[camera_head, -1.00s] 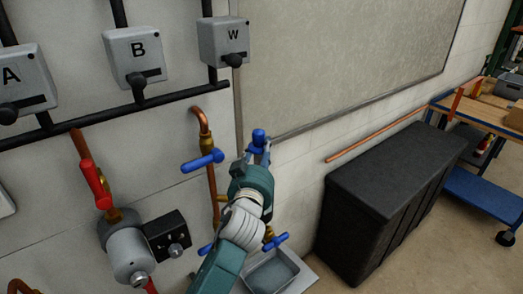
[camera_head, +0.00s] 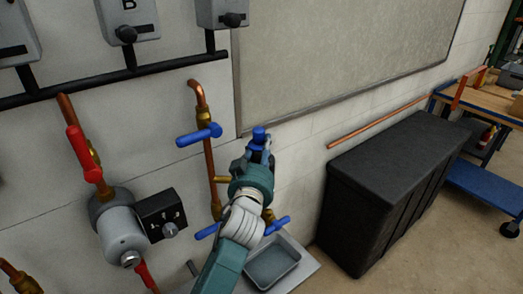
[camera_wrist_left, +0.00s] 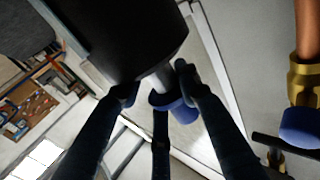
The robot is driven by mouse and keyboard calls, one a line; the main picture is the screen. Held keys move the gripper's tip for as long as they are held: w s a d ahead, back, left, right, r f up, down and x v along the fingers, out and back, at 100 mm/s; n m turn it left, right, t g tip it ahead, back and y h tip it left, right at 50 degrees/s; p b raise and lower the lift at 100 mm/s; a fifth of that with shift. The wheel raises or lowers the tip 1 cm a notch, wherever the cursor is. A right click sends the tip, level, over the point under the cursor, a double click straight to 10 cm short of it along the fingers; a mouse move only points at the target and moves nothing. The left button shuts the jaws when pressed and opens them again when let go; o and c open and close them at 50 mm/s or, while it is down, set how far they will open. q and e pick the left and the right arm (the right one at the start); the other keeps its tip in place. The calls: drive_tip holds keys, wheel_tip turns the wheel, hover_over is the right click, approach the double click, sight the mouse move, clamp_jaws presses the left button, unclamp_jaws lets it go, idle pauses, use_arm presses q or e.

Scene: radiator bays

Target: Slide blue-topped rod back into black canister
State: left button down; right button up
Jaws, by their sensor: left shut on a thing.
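My left gripper (camera_head: 262,152) is shut on the blue-topped rod, whose blue top (camera_head: 259,135) sticks up above the fingers beside the copper pipe. In the left wrist view, the left gripper's fingers (camera_wrist_left: 157,84) are around the grey rod (camera_wrist_left: 156,80) and its blue top (camera_wrist_left: 170,105). The black canister (camera_wrist_left: 130,40) fills the upper part of that view, and a short grey length of rod shows between it and the blue top. How deep the rod sits in the canister cannot be told. In the head view my gripper mostly hides the canister. My right gripper is not in view.
A copper pipe (camera_head: 209,170) with blue valve handles (camera_head: 200,135) runs close to the gripper's left. A grey tray (camera_head: 272,262) lies below. A large black bin (camera_head: 385,195) stands at right, with a copper tube behind it and a workbench (camera_head: 495,105) farther off.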

use_arm(q)
drive_tip(key=shift+f, duration=1.05)
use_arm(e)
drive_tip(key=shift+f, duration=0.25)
use_arm(q)
drive_tip(key=c, duration=1.2)
unclamp_jaws()
drive_tip(key=shift+o, duration=0.2)
drive_tip(key=shift+s, duration=0.1)
drive_tip(key=shift+s+f, duration=0.1)
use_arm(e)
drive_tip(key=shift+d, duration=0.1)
use_arm(q)
drive_tip(key=s+a+r, duration=0.2)
drive_tip(key=s, duration=0.9)
drive_tip(key=shift+s, duration=0.3)
